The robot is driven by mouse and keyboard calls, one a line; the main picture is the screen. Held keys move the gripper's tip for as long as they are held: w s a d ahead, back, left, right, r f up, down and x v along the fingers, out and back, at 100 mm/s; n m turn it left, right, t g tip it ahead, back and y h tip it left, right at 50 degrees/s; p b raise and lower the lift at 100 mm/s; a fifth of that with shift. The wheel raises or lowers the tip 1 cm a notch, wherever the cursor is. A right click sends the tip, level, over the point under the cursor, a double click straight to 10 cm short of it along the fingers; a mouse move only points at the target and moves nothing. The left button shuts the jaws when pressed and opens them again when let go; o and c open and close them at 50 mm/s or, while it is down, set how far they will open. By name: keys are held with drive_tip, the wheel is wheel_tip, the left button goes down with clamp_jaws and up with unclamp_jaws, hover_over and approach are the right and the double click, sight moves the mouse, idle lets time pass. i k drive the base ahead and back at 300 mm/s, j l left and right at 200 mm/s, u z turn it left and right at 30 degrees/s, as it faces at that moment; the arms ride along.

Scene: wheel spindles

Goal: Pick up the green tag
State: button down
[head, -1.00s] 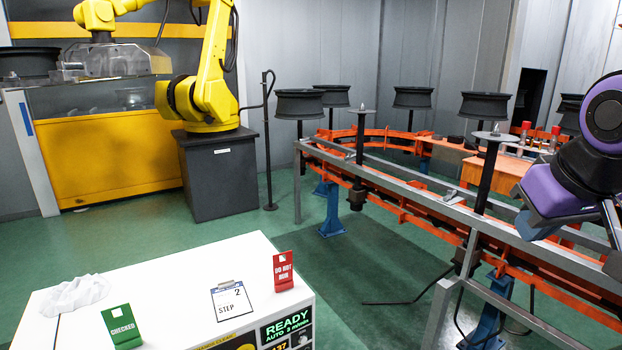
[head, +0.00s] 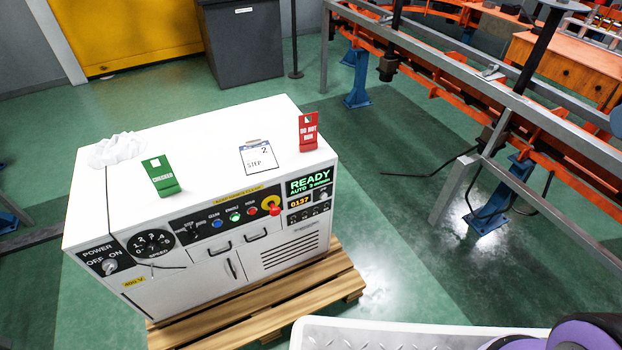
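The green tag (head: 161,177), marked "CHECKED", stands tilted on the white top of the control cabinet (head: 205,150), near its front edge and left of the middle. Nothing touches it. In the head view only a purple and black part of my arm shows at the bottom right corner. My gripper's fingers are not in view.
A red "DO NOT RUN" tag (head: 308,132), a clipboard (head: 258,157) marked "STEP 2" and a crumpled white cloth (head: 117,149) also lie on the cabinet top. The cabinet stands on a wooden pallet (head: 330,283). An orange and grey conveyor frame (head: 470,105) runs at the right.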

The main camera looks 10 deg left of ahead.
sight(165, 181)
drive_tip(key=u, duration=1.55)
